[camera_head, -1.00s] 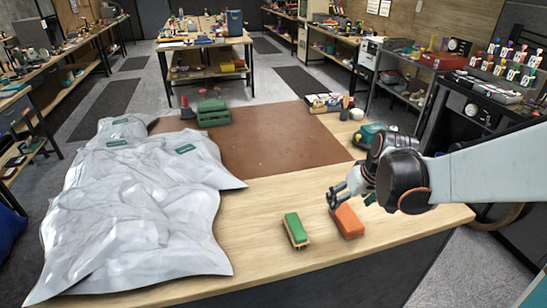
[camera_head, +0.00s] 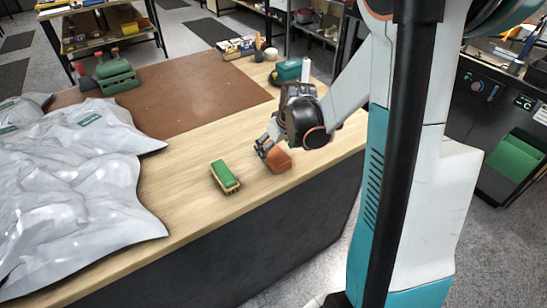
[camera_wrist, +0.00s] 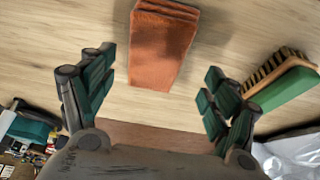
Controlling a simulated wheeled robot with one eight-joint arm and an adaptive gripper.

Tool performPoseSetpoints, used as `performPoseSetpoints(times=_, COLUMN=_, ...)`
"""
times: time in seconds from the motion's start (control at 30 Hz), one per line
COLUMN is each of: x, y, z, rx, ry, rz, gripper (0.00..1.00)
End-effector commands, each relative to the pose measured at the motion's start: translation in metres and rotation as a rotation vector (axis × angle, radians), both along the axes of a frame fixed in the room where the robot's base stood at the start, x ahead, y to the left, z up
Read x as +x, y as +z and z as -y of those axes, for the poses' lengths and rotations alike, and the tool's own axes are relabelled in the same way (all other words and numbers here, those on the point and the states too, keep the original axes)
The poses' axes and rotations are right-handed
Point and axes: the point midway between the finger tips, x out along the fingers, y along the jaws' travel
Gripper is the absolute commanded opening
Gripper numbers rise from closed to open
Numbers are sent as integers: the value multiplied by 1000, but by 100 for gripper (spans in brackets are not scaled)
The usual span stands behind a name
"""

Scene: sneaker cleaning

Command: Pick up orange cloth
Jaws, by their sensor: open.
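The orange cloth (camera_head: 277,160) is a folded block on the wooden tabletop, near its front edge. In the wrist view the orange cloth (camera_wrist: 161,46) lies upper centre, ahead of and between the fingers. My gripper (camera_head: 262,148) is just above and beside the cloth in the head view, partly hiding its left side. In the wrist view my gripper (camera_wrist: 160,92) is open with nothing between its fingertips. I cannot tell whether a finger touches the cloth.
A green-backed brush (camera_head: 225,177) lies left of the cloth, and the brush (camera_wrist: 281,82) is close to the right finger in the wrist view. Crumpled silver sheeting (camera_head: 70,165) covers the table's left. A brown mat (camera_head: 175,105) and a green toolbox (camera_head: 116,76) lie behind.

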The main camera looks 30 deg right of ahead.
Motion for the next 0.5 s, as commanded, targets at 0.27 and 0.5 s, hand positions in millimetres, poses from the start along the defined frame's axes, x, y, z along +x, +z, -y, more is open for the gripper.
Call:
performPoseSetpoints(times=0.27, x=11, y=-40, z=6, rx=0, ry=0, rz=0, gripper=80)
performPoseSetpoints(times=0.5, x=14, y=-44, z=6, rx=0, ry=0, rz=0, gripper=80)
